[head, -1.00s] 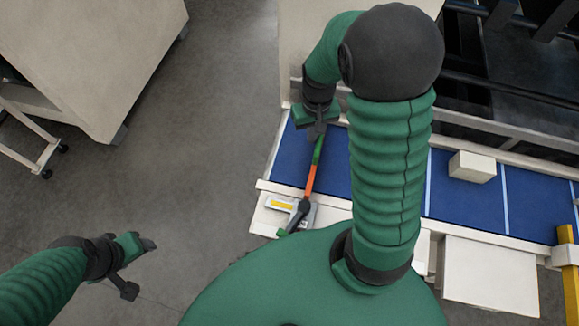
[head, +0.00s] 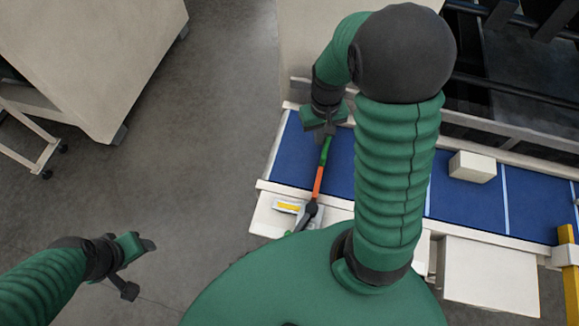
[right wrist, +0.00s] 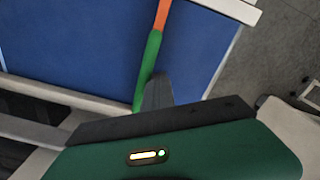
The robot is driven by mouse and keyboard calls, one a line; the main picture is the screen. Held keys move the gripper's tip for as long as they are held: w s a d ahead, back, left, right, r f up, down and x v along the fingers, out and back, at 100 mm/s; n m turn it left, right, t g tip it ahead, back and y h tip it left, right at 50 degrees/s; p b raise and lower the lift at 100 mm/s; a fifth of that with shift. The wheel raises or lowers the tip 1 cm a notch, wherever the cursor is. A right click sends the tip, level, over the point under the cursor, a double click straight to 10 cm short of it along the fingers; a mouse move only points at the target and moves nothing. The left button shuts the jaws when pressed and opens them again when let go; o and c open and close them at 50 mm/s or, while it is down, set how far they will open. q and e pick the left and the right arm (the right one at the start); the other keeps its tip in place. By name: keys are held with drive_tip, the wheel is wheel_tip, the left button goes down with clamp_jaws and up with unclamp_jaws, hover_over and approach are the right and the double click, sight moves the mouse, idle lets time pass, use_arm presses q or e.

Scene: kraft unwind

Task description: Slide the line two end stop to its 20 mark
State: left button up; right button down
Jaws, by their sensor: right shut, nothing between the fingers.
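The end stop is a thin green and orange bar (head: 319,180) lying across the blue bed, with a dark joint (head: 310,208) at its near end. A light carriage or plate with a yellow label (head: 288,206) sits beside that joint. My right gripper (head: 326,130) is shut and empty at the bar's far green end. In the right wrist view its dark finger (right wrist: 157,93) is close beside the green part of the bar (right wrist: 148,60); contact cannot be told. My left gripper (head: 140,268) is open and empty over the floor. Scale marks are not legible.
The blue bed (head: 455,195) runs rightward with pale cross lines. A cream block (head: 473,167) sits on it, right of my arm. A yellow post (head: 569,270) stands at the right edge. Dark bars and a rail (head: 520,157) line the back. Open floor lies left.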

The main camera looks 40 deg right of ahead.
drive_tip(key=shift+s+d+b, duration=0.35)
drive_tip(key=shift+s+d, duration=1.55)
drive_tip(key=shift+s, duration=0.3)
drive_tip(key=shift+s+d+b, duration=0.35)
drive_tip(key=shift+s+d, duration=1.55)
drive_tip(key=shift+s, duration=0.3)
idle(1.4)
drive_tip(key=shift+w+a+p, duration=0.4)
drive_tip(key=shift+w+a, duration=0.25)
drive_tip(key=shift+w, duration=0.15)
wheel_tip(320, 180, up, 9)
drive_tip(key=p, duration=0.8)
